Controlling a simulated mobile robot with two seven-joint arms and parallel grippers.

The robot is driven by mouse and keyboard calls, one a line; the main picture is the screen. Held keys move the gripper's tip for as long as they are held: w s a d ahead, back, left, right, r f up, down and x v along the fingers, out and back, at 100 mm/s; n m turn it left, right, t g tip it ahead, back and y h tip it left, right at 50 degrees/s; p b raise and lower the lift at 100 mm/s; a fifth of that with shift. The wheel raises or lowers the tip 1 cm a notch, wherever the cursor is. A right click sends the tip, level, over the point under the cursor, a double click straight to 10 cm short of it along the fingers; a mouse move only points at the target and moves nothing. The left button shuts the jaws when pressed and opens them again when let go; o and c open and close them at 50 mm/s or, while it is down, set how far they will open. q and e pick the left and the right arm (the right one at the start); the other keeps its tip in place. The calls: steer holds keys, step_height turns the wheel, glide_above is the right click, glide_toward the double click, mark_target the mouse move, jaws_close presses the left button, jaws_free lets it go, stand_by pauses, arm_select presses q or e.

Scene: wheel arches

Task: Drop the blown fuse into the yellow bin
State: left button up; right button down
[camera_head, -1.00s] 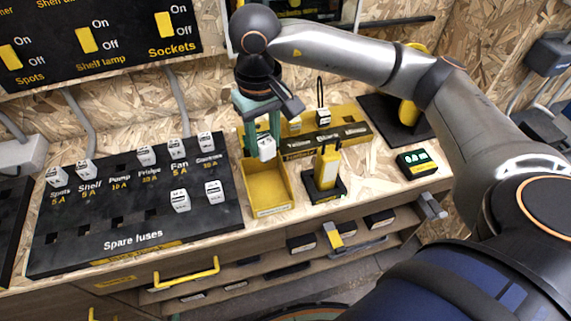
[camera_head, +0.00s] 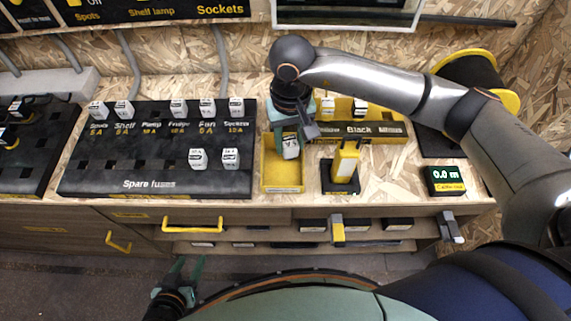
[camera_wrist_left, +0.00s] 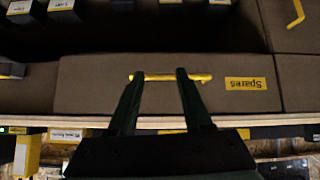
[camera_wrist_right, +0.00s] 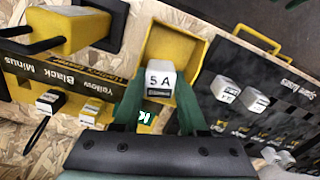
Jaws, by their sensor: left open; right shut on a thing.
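My right gripper (camera_head: 290,146) is shut on a white fuse (camera_head: 291,149) and holds it above the yellow bin (camera_head: 282,187). In the right wrist view the fuse (camera_wrist_right: 160,78) reads 5 A and sits between the fingertips (camera_wrist_right: 158,92). There the open-topped yellow bin (camera_wrist_right: 188,38) lies just behind it. I cannot tell whether the fuse is below the bin's rim. My left gripper (camera_head: 188,268) is open and empty, low in front of the drawers. In the left wrist view its fingers (camera_wrist_left: 155,82) are apart before a drawer with a yellow handle (camera_wrist_left: 170,77).
The black fuse board (camera_head: 150,180) stands left of the bin with several white fuses in it. A yellow-and-black tool (camera_head: 345,162) stands right of the bin, and a yellow rack (camera_head: 385,131) is behind. A small green-display box (camera_head: 445,180) is further right.

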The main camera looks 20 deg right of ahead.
steer(key=shift+f, duration=0.7)
steer(key=shift+f+b, duration=0.3)
steer(key=shift+f, duration=0.1)
arm_select(q)
steer(key=shift+w+d+r, duration=0.25)
steer(key=shift+w+d, duration=0.4)
steer(key=shift+w, duration=0.1)
arm_select(e)
steer(key=shift+f, duration=0.5)
steer(key=shift+c, duration=1.9)
jaws_free()
arm_select(q)
steer(key=shift+s+f, duration=0.2)
arm_select(e)
steer(key=shift+r, duration=0.1)
